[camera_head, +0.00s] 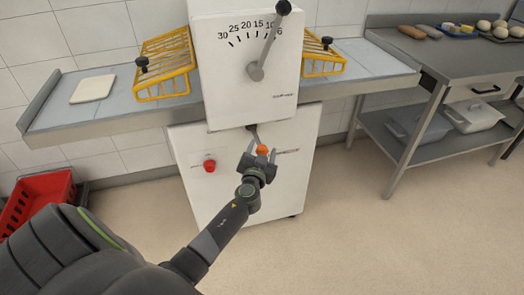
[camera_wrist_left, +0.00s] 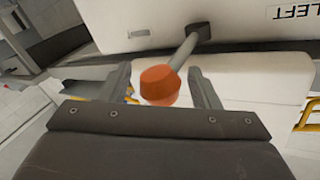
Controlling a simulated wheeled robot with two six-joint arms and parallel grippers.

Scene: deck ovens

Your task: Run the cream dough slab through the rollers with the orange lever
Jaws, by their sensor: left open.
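The cream dough slab (camera_head: 92,89) lies flat on the left wing of the sheeter's table, left of the yellow guard. The white sheeter (camera_head: 243,60) stands in the middle, its rollers hidden behind the housing. The orange lever knob (camera_head: 262,150) is on a grey rod at the lower front. In the left wrist view the orange lever (camera_wrist_left: 159,84) sits between the finger tips, its rod running up to a dark mount. My left gripper (camera_head: 260,161) is open around the knob, with gaps at the sides; it also shows in the left wrist view (camera_wrist_left: 163,88). My right gripper is not seen.
A thickness dial with a black-knobbed handle (camera_head: 270,45) is on the upper housing, and a red button (camera_head: 209,166) on the lower front. Yellow guards (camera_head: 163,65) flank the housing. A red crate (camera_head: 38,208) stands at left, a steel bench (camera_head: 450,58) at right. Floor ahead is clear.

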